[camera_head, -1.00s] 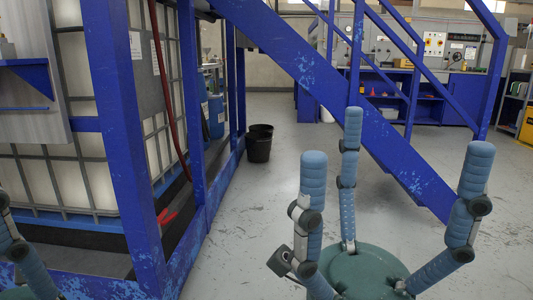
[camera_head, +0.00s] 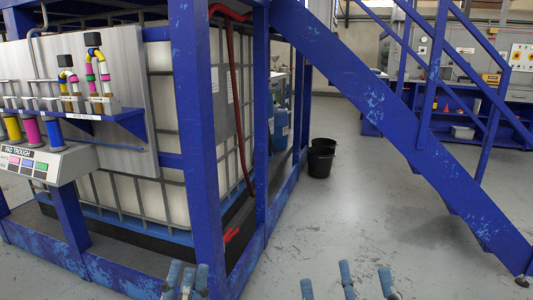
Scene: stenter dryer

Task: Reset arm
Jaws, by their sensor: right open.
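My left gripper (camera_head: 187,279) shows at the bottom edge, left of the middle. Only the blue tips of its three fingers are in view, quite close together, and its palm is out of the picture. My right gripper (camera_head: 346,284) shows at the bottom edge, right of the middle. Its three blue fingertips stand apart with nothing visible between them, so it is open. Both grippers appear over the grey floor and the low blue frame edge. Most of both arms is out of view.
A blue steel frame (camera_head: 193,110) with white caged tanks (camera_head: 160,60) fills the left. A panel with coloured cylinders (camera_head: 30,130) hangs there. A blue stair (camera_head: 370,100) slopes down to the right. The grey floor (camera_head: 360,220) between is clear.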

